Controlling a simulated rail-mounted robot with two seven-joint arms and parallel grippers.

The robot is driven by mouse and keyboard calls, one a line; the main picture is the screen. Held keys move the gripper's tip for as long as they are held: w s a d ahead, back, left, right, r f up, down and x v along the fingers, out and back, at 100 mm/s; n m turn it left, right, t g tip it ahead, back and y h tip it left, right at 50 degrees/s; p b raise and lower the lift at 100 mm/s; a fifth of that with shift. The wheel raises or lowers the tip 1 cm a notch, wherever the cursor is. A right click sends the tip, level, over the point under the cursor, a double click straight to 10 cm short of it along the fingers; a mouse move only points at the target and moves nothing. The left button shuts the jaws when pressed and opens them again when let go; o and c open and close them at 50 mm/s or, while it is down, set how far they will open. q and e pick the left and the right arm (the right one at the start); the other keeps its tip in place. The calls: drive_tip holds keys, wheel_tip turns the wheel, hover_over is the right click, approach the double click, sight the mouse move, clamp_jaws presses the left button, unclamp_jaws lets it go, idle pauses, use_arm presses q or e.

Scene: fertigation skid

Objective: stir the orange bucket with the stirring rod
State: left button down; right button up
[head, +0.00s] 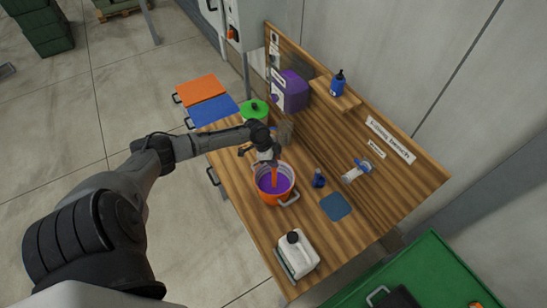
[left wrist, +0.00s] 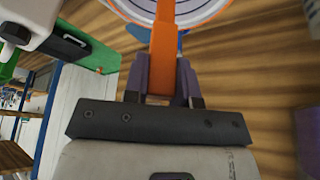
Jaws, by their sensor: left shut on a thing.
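The orange bucket (head: 270,198) stands on the wooden bench and holds purple liquid (head: 273,183). Its grey handle hangs on the right side. My left gripper (head: 274,162) is above the bucket, shut on the orange stirring rod (head: 274,174). The rod points down into the bucket; its lower end is hidden in the liquid. My right gripper is not in view.
A white jug (head: 297,255) stands in front of the bucket. A small blue bottle (head: 318,179) and a blue mat (head: 336,207) lie to its right. A green-lidded pot (head: 254,112) and a purple box (head: 290,92) are behind. A green cart (head: 430,265) is at lower right.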

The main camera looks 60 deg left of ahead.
use_arm(q)
wheel_tip(320, 180, up, 4)
drive_tip(key=p, duration=0.2)
drive_tip(key=shift+f+p, duration=0.2)
drive_tip(key=shift+p, duration=0.15)
drive_tip(key=shift+r, duration=2.2)
wheel_tip(320, 180, up, 7)
